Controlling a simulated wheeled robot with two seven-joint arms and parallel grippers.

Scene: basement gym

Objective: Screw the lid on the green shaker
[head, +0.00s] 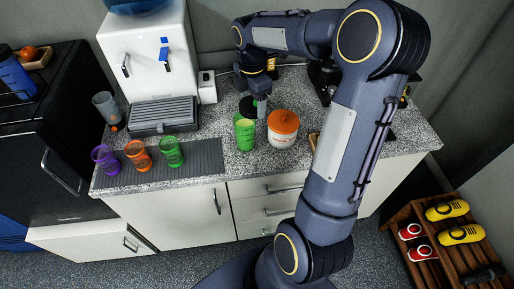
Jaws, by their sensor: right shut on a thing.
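A green shaker (244,136) stands upright and open-topped on the speckled counter, left of a white jar. My right gripper (258,100) is above and just behind the shaker, pointing down. It is shut on a dark round lid (247,106), which appears apart from the shaker's rim; the exact height between them is hard to tell. Another green cup (172,154) stands on the grey mat with an orange cup (138,156) and a purple cup (105,158). My left gripper is not in view.
A white water dispenser (150,55) with a grey drip tray (163,114) is at the back left. A grey bottle (105,106) stands beside it. My right arm covers the counter's right part.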

